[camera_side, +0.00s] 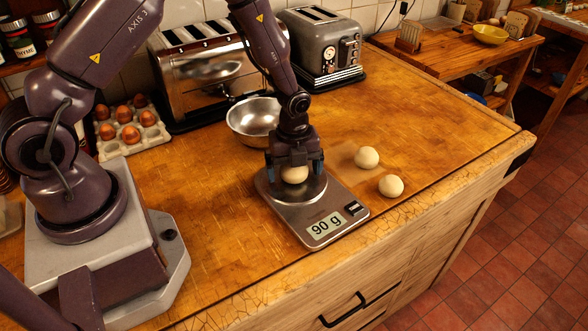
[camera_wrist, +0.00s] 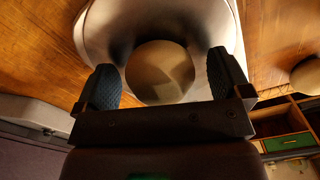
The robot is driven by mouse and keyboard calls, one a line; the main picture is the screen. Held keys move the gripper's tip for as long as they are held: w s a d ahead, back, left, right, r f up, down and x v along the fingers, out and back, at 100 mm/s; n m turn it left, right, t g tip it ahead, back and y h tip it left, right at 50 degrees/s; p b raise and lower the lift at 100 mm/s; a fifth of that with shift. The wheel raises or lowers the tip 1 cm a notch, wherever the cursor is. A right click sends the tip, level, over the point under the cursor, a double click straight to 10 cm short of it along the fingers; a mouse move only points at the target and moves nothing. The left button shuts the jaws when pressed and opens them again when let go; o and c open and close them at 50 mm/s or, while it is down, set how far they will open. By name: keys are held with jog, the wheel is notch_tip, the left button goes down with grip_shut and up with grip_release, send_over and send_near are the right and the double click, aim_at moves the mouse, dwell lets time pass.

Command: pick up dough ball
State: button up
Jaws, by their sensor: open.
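A pale dough ball (camera_side: 295,174) rests on the round plate of a kitchen scale (camera_side: 285,214), whose display reads 90 g. My gripper (camera_side: 296,172) is down over the scale with its fingers on either side of this ball. In the wrist view the ball (camera_wrist: 160,72) lies between the two dark fingertips of my gripper (camera_wrist: 165,80), with a gap on both sides. The jaws are open. Two more dough balls, one (camera_side: 367,157) farther back and one (camera_side: 391,186) nearer the front, lie on the wooden counter right of the scale.
A metal bowl (camera_side: 253,123) stands just behind my gripper. A chrome toaster (camera_side: 205,75) and a grey toaster (camera_side: 322,50) stand along the wall. An egg tray (camera_side: 130,128) is at the left. The counter (camera_side: 440,110) is clear at the right.

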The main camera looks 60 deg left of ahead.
jog(key=shift+c, duration=0.4)
jog(key=c, duration=0.6)
